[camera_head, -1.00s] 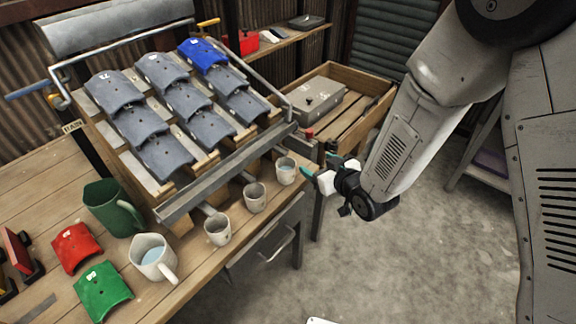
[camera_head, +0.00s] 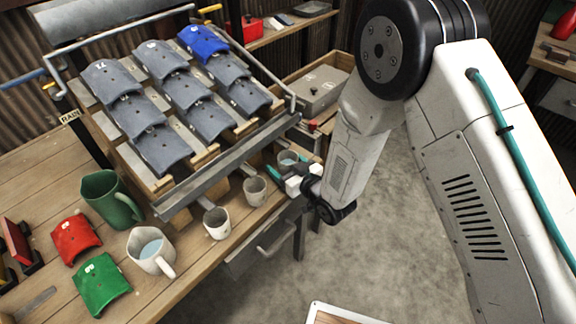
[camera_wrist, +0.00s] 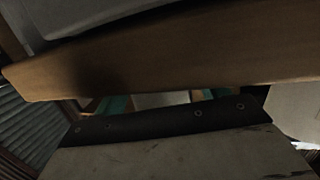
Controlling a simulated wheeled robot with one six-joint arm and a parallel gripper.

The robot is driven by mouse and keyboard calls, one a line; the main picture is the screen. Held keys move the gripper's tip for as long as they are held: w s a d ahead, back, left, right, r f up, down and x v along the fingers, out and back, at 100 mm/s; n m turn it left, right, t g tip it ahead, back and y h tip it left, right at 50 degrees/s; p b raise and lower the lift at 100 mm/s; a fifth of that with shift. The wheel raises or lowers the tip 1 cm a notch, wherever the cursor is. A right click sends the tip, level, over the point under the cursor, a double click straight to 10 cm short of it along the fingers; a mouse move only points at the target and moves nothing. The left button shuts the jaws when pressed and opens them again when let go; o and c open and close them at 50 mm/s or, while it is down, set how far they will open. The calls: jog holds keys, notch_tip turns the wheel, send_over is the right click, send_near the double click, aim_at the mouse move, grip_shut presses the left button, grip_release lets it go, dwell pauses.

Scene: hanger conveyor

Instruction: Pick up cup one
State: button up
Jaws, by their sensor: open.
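Three small grey-white cups stand in a row on the workbench below the sloped rack: a near cup (camera_head: 217,224), a middle cup (camera_head: 255,191) and a far cup (camera_head: 287,159). I cannot read which one is cup one. My gripper (camera_head: 291,170) is open at the far cup, its teal-tipped fingers on either side of or just in front of it; contact is unclear. In the wrist view, my gripper (camera_wrist: 168,101) shows teal finger parts with a pale patch between them, perhaps the cup. A wooden edge (camera_wrist: 150,60) covers most of that view.
The rack (camera_head: 225,140) with grey tiles and one blue tile overhangs the cups closely. A green mug (camera_head: 108,200), a white water-filled mug (camera_head: 150,250), and red (camera_head: 75,238) and green tiles (camera_head: 102,285) lie left on the workbench (camera_head: 185,270). Open floor (camera_head: 385,225) lies right.

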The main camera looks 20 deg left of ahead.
jog(key=shift+w+a+f, duration=0.1)
jog(key=shift+w+a, duration=0.15)
jog(key=c, duration=1.1)
